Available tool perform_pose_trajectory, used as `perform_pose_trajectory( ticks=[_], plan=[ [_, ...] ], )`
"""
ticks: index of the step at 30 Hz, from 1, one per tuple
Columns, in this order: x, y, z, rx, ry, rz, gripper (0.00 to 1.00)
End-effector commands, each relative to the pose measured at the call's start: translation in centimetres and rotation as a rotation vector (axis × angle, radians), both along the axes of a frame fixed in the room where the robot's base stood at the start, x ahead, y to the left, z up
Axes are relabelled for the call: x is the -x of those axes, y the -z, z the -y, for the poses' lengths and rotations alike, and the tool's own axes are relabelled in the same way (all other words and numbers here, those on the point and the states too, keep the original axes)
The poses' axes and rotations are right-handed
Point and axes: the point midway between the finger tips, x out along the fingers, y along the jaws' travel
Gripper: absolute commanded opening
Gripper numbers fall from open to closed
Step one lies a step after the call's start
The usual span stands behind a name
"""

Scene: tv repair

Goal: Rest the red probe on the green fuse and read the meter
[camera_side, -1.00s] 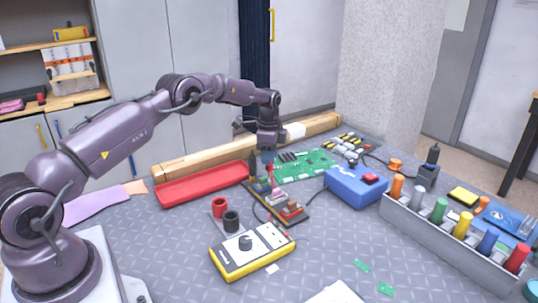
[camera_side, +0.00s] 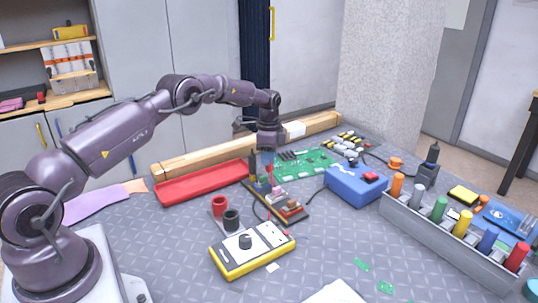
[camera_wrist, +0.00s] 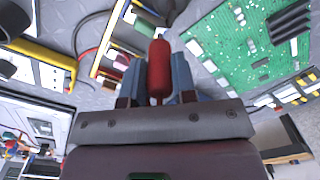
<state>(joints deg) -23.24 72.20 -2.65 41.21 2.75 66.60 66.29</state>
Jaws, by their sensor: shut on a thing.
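My gripper (camera_side: 266,158) points down over the fuse board and is shut on the red probe. A green piece, possibly the green fuse (camera_wrist: 146,28), shows just beyond the probe in the wrist view. I cannot tell whether the tip touches it. The yellow meter (camera_side: 252,250) lies in front; its display is not legible.
A red tray (camera_side: 203,184) lies behind left, and a green circuit board (camera_side: 305,165) behind right. Red and black cups (camera_side: 231,220) stand left of the fuse board. A blue box (camera_side: 356,187) and a grey rack (camera_side: 445,236) of coloured cylinders are on the right.

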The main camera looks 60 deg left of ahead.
Motion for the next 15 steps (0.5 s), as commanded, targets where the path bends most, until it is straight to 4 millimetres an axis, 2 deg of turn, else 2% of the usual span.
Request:
perform_pose_trajectory(
  ticks=[15],
  plan=[
    [0.0,0.79,0.0,0.0,0.0,0.0,0.03]
  ],
)
